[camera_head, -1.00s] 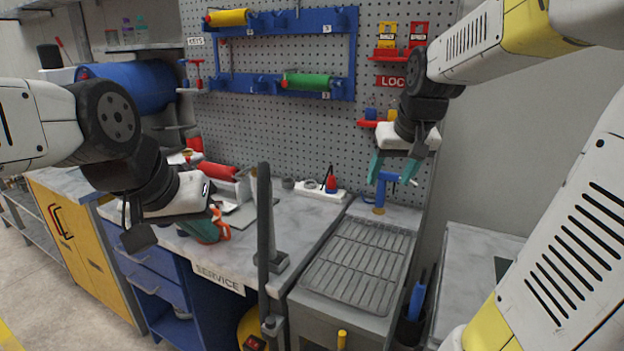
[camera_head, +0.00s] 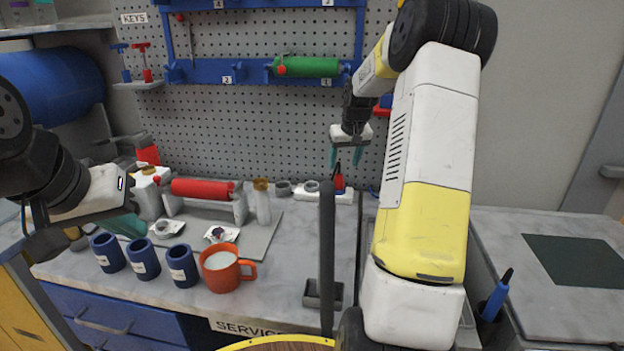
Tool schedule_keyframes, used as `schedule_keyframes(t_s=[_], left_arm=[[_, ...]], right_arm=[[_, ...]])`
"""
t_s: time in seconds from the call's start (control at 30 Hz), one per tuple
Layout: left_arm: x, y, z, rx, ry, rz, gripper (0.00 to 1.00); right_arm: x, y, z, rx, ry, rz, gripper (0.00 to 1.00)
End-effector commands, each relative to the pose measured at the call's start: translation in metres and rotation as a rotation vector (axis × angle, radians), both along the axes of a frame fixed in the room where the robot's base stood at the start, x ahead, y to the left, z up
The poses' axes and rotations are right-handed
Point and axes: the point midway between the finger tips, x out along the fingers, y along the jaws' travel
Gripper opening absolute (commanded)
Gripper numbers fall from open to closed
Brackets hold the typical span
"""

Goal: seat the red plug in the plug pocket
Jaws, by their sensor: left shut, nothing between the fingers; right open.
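A small red piece (camera_head: 339,182) with a dark upper part, apparently the red plug, stands upright at the right of a white strip (camera_head: 327,197) near the pegboard. A grey ring-shaped socket (camera_head: 312,186) on that strip may be the plug pocket; I cannot tell for sure. My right gripper (camera_head: 346,156) points down with its teal fingers apart, just above the red piece and empty. My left gripper (camera_head: 127,226) is shut and empty at the left, behind the blue cups.
Blue cups (camera_head: 145,259) and an orange mug (camera_head: 221,268) stand at the bench front. A red roller (camera_head: 203,188) lies in a grey stand behind them. A dark upright post (camera_head: 327,245) rises at the front right. Bare bench lies between mug and post.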

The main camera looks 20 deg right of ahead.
Motion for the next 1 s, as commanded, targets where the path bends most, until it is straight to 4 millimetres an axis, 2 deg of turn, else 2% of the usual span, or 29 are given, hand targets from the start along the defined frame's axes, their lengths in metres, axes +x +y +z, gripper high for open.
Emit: schedule_keyframes(t_s=[0.5,0.63,0.83,0.87,1.0], left_arm=[[0.000,0.000,0.000,0.000,0.000,0.000,0.00],[0.000,0.000,0.000,0.000,0.000,0.000,0.00],[0.000,0.000,0.000,0.000,0.000,0.000,0.00],[0.000,0.000,0.000,0.000,0.000,0.000,0.00],[0.000,0.000,0.000,0.000,0.000,0.000,0.00]], right_arm=[[0.028,0.004,-0.060,0.001,0.002,0.001,0.59],[0.032,0.003,-0.067,-0.001,0.000,0.000,0.59],[0.032,0.003,-0.068,-0.001,0.000,0.000,0.59],[0.032,0.003,-0.068,-0.001,0.000,0.000,0.57],[0.032,0.003,-0.068,-0.001,0.000,0.000,0.29]])
